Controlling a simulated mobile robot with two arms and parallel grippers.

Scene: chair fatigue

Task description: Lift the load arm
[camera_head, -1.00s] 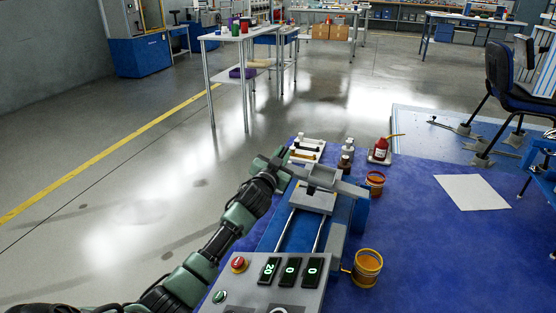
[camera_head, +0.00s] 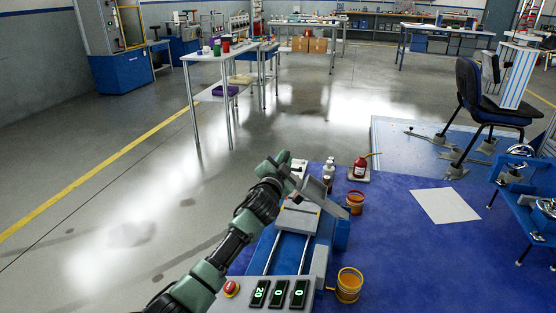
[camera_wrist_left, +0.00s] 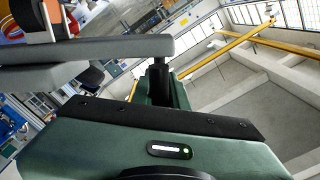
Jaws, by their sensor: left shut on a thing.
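The load arm (camera_head: 316,189) is a grey bar at the far end of the blue and grey test machine (camera_head: 340,232). It is tilted, with its left end higher than its right. My left gripper (camera_head: 291,176) is shut on its left end, partly hiding it. In the left wrist view a grey bar (camera_wrist_left: 110,49), seemingly the load arm, crosses the upper left in front of my gripper. The fingertips are largely hidden there. My right gripper is not in view.
The machine's panel has a red button (camera_head: 231,288) and displays reading 20, 0, 0. A chair (camera_head: 486,98) stands on a metal plate at right.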

